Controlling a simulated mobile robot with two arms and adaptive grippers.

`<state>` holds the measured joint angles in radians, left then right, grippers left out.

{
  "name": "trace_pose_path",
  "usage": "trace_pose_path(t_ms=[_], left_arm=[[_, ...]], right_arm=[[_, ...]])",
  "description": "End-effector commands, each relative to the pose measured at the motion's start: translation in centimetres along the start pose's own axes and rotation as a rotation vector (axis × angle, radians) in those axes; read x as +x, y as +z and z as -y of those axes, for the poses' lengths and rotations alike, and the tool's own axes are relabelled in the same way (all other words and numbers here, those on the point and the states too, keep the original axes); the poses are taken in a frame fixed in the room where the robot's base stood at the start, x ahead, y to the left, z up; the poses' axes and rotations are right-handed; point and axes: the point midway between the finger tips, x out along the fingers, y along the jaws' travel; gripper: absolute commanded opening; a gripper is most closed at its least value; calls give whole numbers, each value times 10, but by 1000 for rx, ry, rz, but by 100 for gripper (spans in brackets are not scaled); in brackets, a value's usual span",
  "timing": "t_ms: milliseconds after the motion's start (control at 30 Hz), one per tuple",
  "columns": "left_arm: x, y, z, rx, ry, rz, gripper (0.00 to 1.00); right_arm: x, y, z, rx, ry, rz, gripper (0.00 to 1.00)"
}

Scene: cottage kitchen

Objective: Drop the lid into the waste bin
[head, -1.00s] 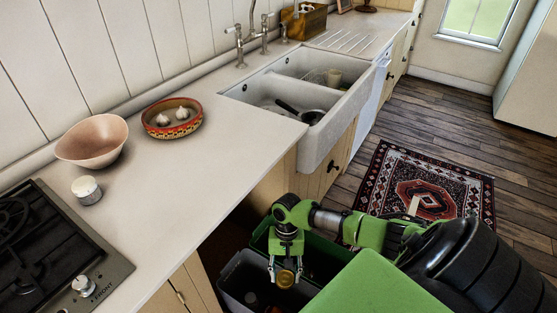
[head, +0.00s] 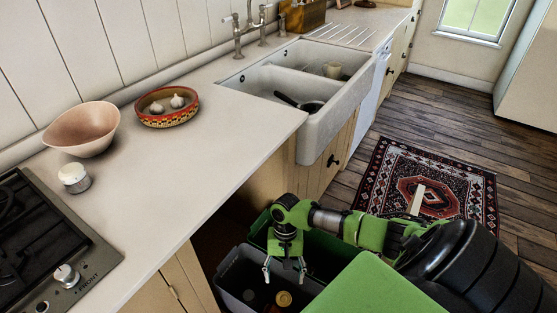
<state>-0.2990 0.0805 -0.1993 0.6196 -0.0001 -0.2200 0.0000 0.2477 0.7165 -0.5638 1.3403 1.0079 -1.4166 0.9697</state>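The waste bin is a dark grey open container (head: 232,286) at the bottom middle of the head view, below the counter edge. My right gripper (head: 285,271) points down over its opening, fingers spread and empty. A round gold lid (head: 284,298) is just below the fingertips, apart from them and inside the bin's opening. I cannot tell whether it is still falling or resting on something. My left gripper is not in view.
A green bin (head: 258,234) stands behind the grey one. The counter (head: 205,165) holds a pink bowl (head: 82,130), a patterned dish with garlic (head: 167,117), a white-topped jar (head: 74,178) and a stove (head: 50,250). A sink (head: 320,125) lies beyond.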

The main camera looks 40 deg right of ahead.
Motion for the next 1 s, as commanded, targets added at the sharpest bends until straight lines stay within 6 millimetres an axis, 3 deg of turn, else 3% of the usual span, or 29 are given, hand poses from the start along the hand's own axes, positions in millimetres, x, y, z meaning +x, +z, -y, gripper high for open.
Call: trace_pose_path(t_ms=[233,367,800,1000], left_arm=[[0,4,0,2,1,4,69],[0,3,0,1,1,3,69],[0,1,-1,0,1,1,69],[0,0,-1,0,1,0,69]], right_arm=[[-1,0,0,0,0,0,61],[-12,-1,0,1,-2,-2,61],[-99,-1,0,0,-1,-3,61],[-118,0,0,0,-1,0,61]])
